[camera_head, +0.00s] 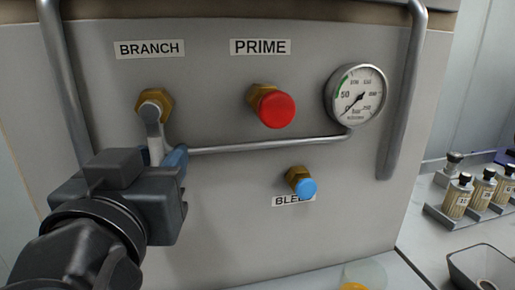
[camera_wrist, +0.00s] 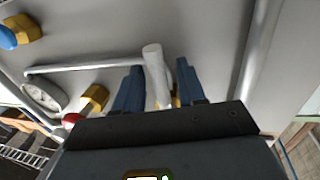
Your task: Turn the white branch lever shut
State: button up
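The white branch lever (camera_head: 154,132) hangs down from a brass fitting (camera_head: 152,101) under the BRANCH label (camera_head: 150,49). In the wrist view the lever (camera_wrist: 154,68) stands between my gripper's two blue fingers. My gripper (camera_wrist: 160,65) is open around it. A narrow gap shows on the lever's right side; I cannot tell whether the left finger touches it. In the head view my gripper (camera_head: 170,158) covers the lever's lower end, and only one blue finger shows clearly.
Right of the lever are a red PRIME knob (camera_head: 277,109), a blue BLEED knob (camera_head: 306,187) and a pressure gauge (camera_head: 356,95). A thin pipe (camera_head: 265,146) crosses the panel near my fingers. Vertical rails (camera_head: 63,75) flank the panel. Small bottles (camera_head: 457,197) stand at the right.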

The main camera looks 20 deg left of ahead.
jog(key=shift+w+a, duration=0.1)
jog(key=shift+w, duration=0.15)
grip_shut()
dwell(0.5)
